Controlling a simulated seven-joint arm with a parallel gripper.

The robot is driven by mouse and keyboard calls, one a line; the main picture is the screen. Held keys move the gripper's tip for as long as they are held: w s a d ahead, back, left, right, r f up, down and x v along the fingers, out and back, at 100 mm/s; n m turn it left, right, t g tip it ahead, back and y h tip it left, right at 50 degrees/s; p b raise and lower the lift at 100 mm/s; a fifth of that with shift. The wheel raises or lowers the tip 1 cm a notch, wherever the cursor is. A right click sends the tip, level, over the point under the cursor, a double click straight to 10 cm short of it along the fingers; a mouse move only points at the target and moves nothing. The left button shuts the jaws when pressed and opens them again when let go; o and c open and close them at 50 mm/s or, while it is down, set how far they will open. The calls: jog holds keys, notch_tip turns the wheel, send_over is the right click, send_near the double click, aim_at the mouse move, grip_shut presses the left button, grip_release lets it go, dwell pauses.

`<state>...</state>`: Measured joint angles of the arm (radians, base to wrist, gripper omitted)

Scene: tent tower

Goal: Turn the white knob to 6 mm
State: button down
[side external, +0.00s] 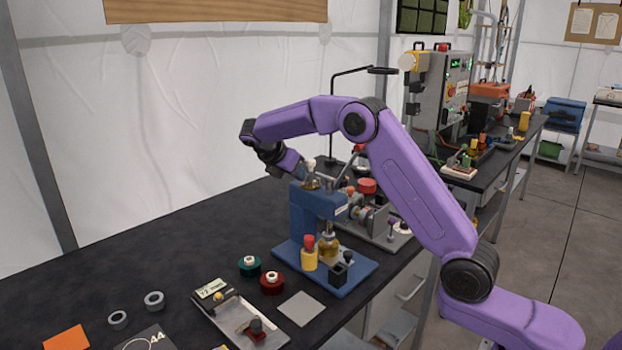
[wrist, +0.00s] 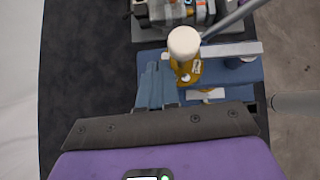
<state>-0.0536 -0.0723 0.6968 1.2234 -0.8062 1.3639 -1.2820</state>
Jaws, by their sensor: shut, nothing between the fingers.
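The white knob (wrist: 184,42) sits on top of a brass stem (wrist: 186,72) in the wrist view. In the side view the white knob (side external: 310,164) shows small at the top of the blue press (side external: 318,205). My gripper (side external: 303,175) is at the press top, close beside the knob, with its fingers shut and nothing held. Whether it touches the knob cannot be told. Scale markings on the stem are too small to read. A tan device with a small display (side external: 212,289) lies in front on the bench; its digits are not clearly legible.
Red and green reels (side external: 271,283) and a grey square plate (side external: 301,308) lie in front of the press. A yellow bottle with a red top (side external: 309,254) stands on its base. A grey fixture (side external: 375,225) stands close behind.

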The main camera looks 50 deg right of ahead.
jog(key=shift+w+d, duration=0.45)
jog(key=shift+d, duration=0.25)
jog(key=shift+s+d, duration=0.1)
dwell(1.2)
